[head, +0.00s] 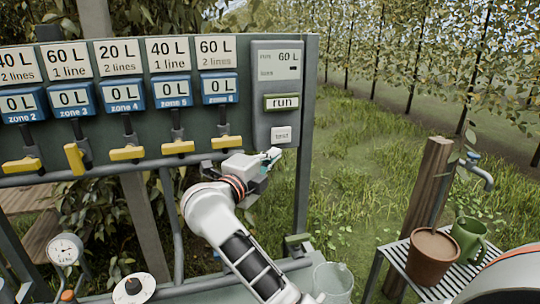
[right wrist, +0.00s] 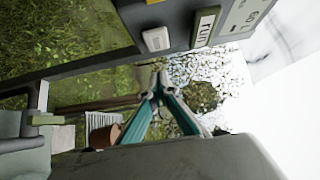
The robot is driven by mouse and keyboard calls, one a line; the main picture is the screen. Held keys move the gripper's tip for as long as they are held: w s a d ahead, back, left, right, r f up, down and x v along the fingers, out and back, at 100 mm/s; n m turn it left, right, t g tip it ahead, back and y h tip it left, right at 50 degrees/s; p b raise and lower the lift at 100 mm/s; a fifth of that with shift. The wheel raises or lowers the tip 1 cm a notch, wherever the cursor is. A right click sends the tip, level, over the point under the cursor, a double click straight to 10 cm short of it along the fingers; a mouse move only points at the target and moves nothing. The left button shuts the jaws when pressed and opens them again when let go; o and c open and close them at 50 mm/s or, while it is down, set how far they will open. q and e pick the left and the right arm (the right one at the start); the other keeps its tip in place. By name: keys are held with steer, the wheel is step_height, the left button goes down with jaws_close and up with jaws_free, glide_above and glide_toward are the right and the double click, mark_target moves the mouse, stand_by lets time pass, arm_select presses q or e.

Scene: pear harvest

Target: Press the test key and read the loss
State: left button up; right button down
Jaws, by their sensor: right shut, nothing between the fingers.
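A grey control box (head: 262,95) is mounted at the right end of the dark panel. Its display (head: 279,65) shows 60 L on the upper line; the lower line has only a small dark mark, too small to read. Below it are the run key (head: 283,102) and the pale test key (head: 281,135). The test key (right wrist: 157,39) and run key (right wrist: 206,25) also show in the right wrist view. My right gripper (head: 273,155) is shut and empty, just below the test key, with a visible gap. Its closed fingertips (right wrist: 160,85) also show in the wrist view. My left gripper is out of view.
Left of the box hang several zone displays (head: 219,88) reading 0 L, with yellow valve handles (head: 226,142) below. A round gauge (head: 65,249) stands lower left. A clear jug (head: 332,282) stands below the panel.

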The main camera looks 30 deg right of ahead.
mark_target(286, 136)
steer(key=x, duration=0.5)
steer(key=w+x, duration=0.1)
steer(key=x, duration=0.2)
steer(key=shift+w+a+r+p, duration=0.1)
steer(key=shift+w+p, duration=0.2)
steer(key=shift+w, duration=0.75)
